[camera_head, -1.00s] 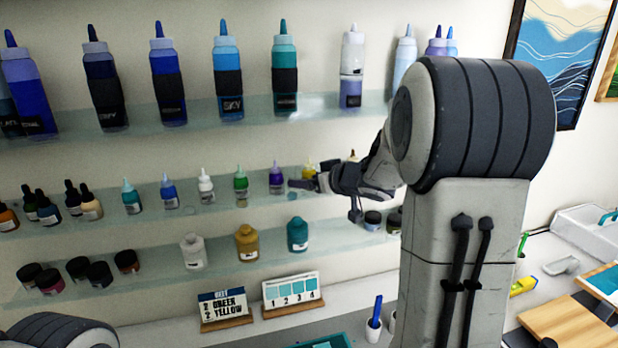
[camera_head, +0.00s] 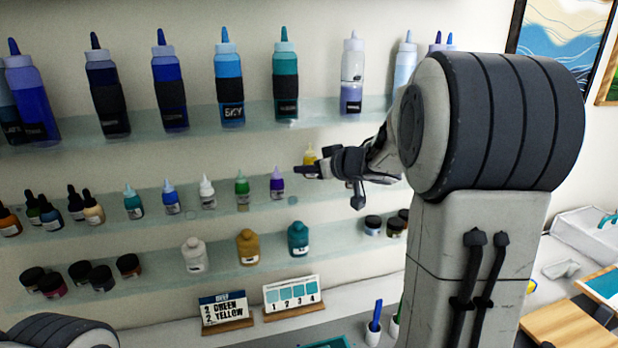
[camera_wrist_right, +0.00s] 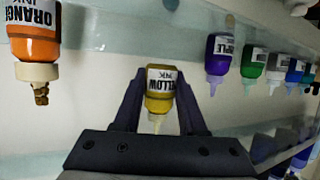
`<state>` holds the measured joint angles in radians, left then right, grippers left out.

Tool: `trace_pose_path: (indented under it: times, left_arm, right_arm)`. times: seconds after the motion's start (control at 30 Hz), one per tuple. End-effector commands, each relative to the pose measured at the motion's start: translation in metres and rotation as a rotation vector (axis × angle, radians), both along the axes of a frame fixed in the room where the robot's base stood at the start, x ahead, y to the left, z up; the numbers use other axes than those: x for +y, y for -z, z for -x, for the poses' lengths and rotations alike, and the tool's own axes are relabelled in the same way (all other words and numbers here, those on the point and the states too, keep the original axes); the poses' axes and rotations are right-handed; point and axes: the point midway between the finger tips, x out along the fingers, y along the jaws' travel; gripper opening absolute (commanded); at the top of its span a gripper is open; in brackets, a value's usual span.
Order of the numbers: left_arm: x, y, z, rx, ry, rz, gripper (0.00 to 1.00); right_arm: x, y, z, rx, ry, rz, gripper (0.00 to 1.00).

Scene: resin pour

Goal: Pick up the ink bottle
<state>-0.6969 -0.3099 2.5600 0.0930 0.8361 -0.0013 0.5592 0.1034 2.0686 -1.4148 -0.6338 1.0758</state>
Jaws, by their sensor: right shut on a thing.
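The yellow ink bottle (camera_head: 310,154) has a pale yellow nozzle. In the right wrist view, which looks upside down, the bottle (camera_wrist_right: 160,92) sits between both fingers, its label reading yellow ink. My right gripper (camera_head: 309,172) is shut on it, beside the purple bottle (camera_head: 277,184) at the middle shelf. The yellow bottle is higher than its neighbours and looks clear of the shelf. In the head view the fingers hide its lower part. My left gripper is out of view.
An orange ink bottle (camera_wrist_right: 35,42) stands on the other side of the held bottle from the purple one (camera_wrist_right: 218,58). Green (camera_head: 242,187), white and blue bottles continue the row. The upper glass shelf (camera_head: 330,108) with large bottles runs above.

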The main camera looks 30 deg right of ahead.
Motion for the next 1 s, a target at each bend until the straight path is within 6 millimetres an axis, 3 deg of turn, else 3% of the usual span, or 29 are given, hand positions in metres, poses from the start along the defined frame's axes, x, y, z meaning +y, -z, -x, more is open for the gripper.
trace_pose_path:
  times: [0.2,0.43,0.7,1.0]
  left_arm:
    - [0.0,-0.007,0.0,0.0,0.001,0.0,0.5]
    - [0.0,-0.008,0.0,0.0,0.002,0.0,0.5]
    - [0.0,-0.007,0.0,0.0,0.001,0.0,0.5]
    - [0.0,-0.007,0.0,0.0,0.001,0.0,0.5]
  right_arm:
    - [-0.035,-0.031,0.045,0.0,0.012,0.003,0.0]
    - [-0.055,-0.052,0.075,0.002,0.008,0.002,0.0]
    - [-0.067,-0.064,0.092,0.002,0.004,0.0,0.0]
    - [-0.067,-0.065,0.093,0.003,0.003,-0.001,0.0]
